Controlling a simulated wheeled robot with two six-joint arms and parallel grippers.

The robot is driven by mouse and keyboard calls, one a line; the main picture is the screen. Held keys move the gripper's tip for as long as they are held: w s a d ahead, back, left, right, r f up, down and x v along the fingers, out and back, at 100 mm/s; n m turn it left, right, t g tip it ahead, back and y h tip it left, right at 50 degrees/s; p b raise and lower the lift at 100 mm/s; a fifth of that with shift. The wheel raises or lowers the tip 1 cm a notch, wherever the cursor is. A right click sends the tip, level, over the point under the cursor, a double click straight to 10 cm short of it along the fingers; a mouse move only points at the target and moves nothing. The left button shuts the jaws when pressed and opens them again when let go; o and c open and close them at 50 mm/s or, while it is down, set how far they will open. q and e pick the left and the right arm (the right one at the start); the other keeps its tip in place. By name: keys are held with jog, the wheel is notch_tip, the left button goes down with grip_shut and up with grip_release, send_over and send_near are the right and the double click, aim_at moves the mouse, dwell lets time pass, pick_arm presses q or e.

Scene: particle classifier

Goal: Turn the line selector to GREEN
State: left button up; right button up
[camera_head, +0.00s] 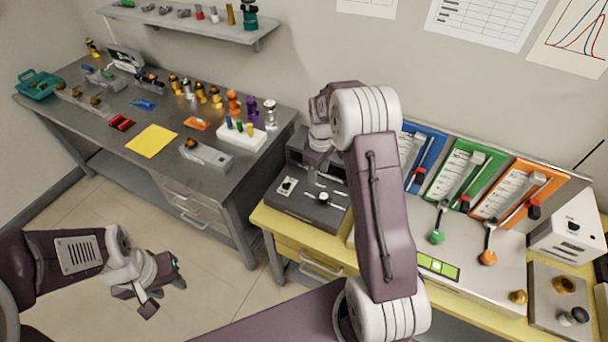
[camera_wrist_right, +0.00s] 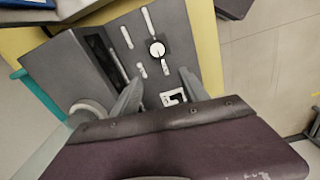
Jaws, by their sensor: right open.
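A dark grey console (camera_head: 283,204) on the left end of the yellow bench carries a round white-faced dial knob (camera_head: 324,198), which looks like the line selector. In the right wrist view the knob (camera_wrist_right: 157,49) has a dark pointer mark and white labels around it; their text is too small to read. My right gripper (camera_head: 318,162) is above the console. In the right wrist view its two fingers (camera_wrist_right: 162,88) are spread and empty, with the knob beyond their tips, apart from it. My left gripper (camera_head: 164,297) hangs over the floor at lower left, fingers apart and empty.
Blue (camera_head: 428,143), green (camera_head: 449,168) and orange (camera_head: 519,181) boards with levers stand right of my right arm. A grey table (camera_head: 108,143) with bottles and parts stands at left.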

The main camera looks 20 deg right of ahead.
aim_at(324, 196)
jog(key=shift+s+d+f+g+p, duration=0.35)
jog(key=shift+s+d+f, duration=0.15)
jog(key=shift+d+f, duration=0.1)
jog(key=shift+s+d+r+m, duration=0.15)
jog(key=shift+s+d, duration=0.1)
jog(key=shift+s, duration=0.25)
jog(key=shift+s+d+r+m, duration=0.15)
jog(key=shift+s+d, duration=0.05)
jog(key=shift+s, duration=0.25)
jog(key=shift+s+a+f, duration=0.1)
jog(key=shift+f, duration=0.25)
jog(key=f, duration=0.3)
jog(key=w+f+p, duration=0.1)
jog(key=f, duration=0.1)
jog(key=shift+w+a+f, duration=0.1)
jog(key=shift+a+f, duration=0.15)
jog(key=shift+f, duration=0.05)
notch_tip(324, 196, down, 2)
jog(key=shift+d+f, duration=0.15)
jog(key=shift+s+f, duration=0.2)
jog(key=shift+s, duration=0.05)
pick_arm(q)
jog(key=r, duration=0.1)
jog(key=s+r, duration=0.1)
jog(key=r, duration=0.1)
jog(key=shift+d, duration=0.2)
pick_arm(e)
jog(key=shift+f, duration=0.1)
